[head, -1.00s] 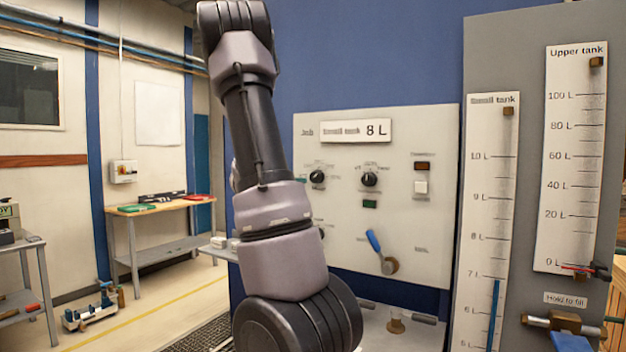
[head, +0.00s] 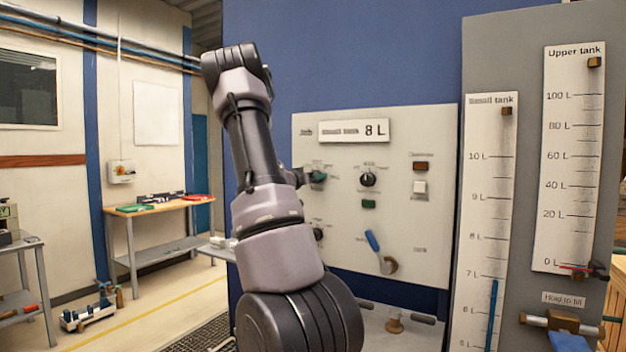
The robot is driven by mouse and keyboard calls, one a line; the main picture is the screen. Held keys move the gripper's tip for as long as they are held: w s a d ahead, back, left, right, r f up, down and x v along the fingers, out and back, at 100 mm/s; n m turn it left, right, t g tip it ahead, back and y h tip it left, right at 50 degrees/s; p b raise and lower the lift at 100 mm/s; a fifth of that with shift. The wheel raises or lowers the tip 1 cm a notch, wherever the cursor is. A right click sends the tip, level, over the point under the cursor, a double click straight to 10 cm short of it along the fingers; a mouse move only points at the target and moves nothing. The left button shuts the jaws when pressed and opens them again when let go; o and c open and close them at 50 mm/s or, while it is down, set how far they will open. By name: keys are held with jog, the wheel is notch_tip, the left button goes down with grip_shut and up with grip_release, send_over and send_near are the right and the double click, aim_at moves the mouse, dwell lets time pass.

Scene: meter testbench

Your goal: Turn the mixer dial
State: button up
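The pale control panel (head: 420,270) stands at the centre behind my arm. Its small labels are too blurred to show which dial is the mixer dial. A black dial (head: 368,179) sits at the panel's upper middle. Another dark dial (head: 319,235) sits at the lower left, beside my arm's outline. A small teal tip, apparently of my gripper (head: 317,176), shows at the upper left dial and covers most of it. The rest of the gripper is hidden behind my arm, so its opening and any contact do not show.
The panel also carries a "Small tank 8 L" plate (head: 353,130), a blue-handled lever (head: 373,241), a brown lamp (head: 420,166) and a white switch (head: 420,187). Tank gauges (head: 488,220) stand at right. A workbench (head: 160,207) is at the far left.

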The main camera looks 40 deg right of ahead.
grip_shut()
jog(key=shift+n, duration=0.3)
jog(key=n, duration=0.4)
jog(key=shift+w, duration=0.1)
jog(key=shift+n, duration=2.1)
grip_release()
